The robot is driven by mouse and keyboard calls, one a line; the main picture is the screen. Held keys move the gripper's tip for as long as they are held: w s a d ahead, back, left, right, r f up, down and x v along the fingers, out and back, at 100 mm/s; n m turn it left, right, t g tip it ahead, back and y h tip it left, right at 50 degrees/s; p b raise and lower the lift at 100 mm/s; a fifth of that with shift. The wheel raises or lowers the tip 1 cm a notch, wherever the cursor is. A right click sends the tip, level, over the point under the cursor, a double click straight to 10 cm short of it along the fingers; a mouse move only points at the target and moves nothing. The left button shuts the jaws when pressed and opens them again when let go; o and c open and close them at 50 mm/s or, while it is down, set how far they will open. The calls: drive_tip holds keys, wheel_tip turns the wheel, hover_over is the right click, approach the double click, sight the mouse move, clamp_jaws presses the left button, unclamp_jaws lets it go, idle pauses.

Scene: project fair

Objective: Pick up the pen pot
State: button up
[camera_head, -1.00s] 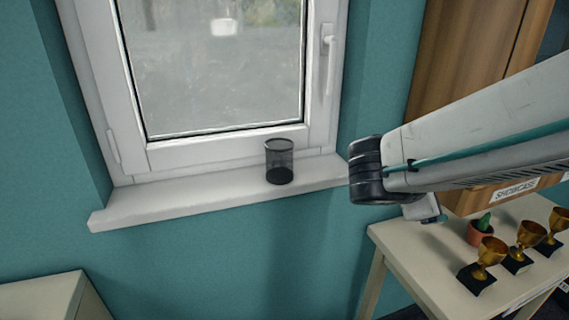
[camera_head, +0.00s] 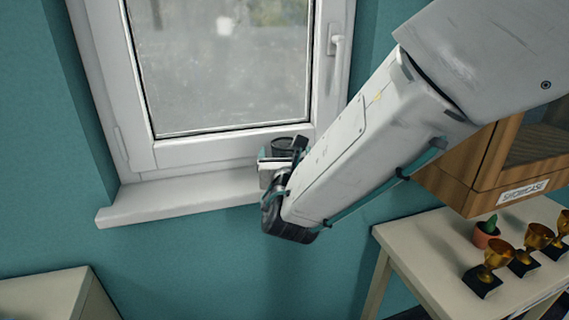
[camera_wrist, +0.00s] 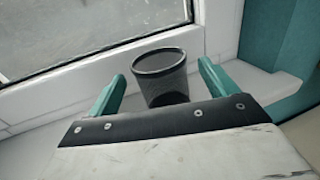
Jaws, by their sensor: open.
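The pen pot (camera_head: 283,146) is a dark mesh cup that stands upright on the white window sill; in the head view my gripper hides most of it. It shows whole down to its lower part in the wrist view (camera_wrist: 160,76), and looks empty. My gripper (camera_head: 282,155) is open in front of the pot. In the wrist view its two teal fingers (camera_wrist: 162,88) stand on either side of the pot, with a visible gap on each side. I cannot tell how far the pot is between them.
The window sill (camera_head: 165,198) runs below the closed window (camera_head: 220,70), whose frame is right behind the pot. At the right stand a table (camera_head: 425,262) with several gold trophies (camera_head: 497,253) and a potted cactus (camera_head: 486,232), and a wooden showcase (camera_head: 500,165). The sill's left part is clear.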

sight(285, 143)
drive_tip(key=w, duration=0.3)
drive_tip(key=shift+w, duration=0.15)
drive_tip(key=c, duration=1.1)
